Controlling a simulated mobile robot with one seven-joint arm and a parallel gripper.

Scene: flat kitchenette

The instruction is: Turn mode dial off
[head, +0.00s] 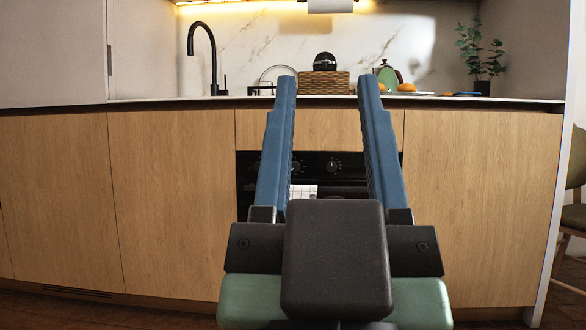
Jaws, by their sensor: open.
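The black oven (316,163) sits in the wooden cabinet front, straight ahead. On its dark control panel I see a round dial (333,166) with light markings around it, and a second dial (297,166) to its left. I cannot tell from the picture which is the mode dial or how each is set. My gripper (321,84) is open and empty, with two long blue fingers pointing forward. The dials show in the gap between the fingers, which look apart from the oven. The fingers and the gripper body hide parts of the oven front.
A white cloth (303,191) hangs at the oven front. A black faucet (212,60) stands left. A chair (576,190) is at the far right.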

